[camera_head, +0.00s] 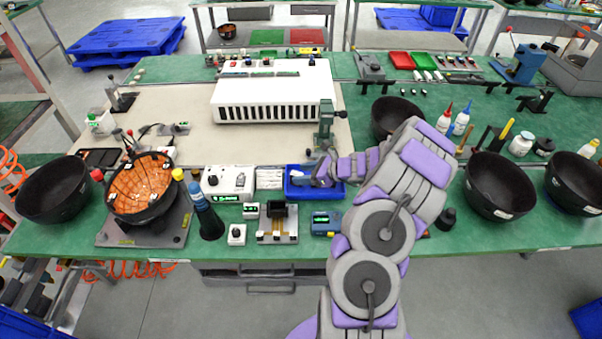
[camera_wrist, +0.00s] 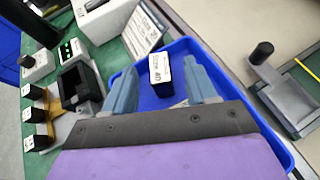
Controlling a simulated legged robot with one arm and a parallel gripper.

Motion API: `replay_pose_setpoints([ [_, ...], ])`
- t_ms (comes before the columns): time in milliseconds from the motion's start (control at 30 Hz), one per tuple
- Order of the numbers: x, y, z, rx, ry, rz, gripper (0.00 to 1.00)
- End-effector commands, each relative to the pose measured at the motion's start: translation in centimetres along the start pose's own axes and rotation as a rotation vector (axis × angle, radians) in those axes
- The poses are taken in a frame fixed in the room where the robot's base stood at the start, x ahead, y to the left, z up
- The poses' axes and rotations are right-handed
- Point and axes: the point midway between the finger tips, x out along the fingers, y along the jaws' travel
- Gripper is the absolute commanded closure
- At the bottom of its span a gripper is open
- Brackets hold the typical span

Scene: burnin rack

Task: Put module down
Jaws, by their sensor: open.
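A small black module with a white label (camera_wrist: 160,70) shows in the wrist view inside the blue tray (camera_wrist: 228,82). My gripper (camera_wrist: 161,66) is open, with its two blue-grey fingers on either side of the module and gaps visible to both. In the head view my gripper (camera_head: 318,177) is over the same blue tray (camera_head: 293,193), and I cannot make out the module there. How far the fingertips are above the tray floor is hard to tell.
Left of the tray, a fixture with a black socket (camera_head: 277,212) stands at the table front; it also shows in the wrist view (camera_wrist: 80,82). A white control box (camera_head: 228,181) stands beyond it. A teal device (camera_head: 325,223) lies in front of the tray. Black bowls (camera_head: 490,186) stand right.

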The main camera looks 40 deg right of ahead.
Motion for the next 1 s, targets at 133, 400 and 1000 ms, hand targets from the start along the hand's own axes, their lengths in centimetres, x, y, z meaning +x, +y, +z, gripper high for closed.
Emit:
replay_pose_setpoints([
  [133, -3.3, -0.1, 0.3, 0.002, -0.002, -0.004, 0.43],
  [400, -8.3, -0.1, 0.3, 0.000, 0.000, -0.004, 0.43],
  [1000, -7.8, 5.3, 6.9, -0.228, 0.009, 0.161, 0.43],
])
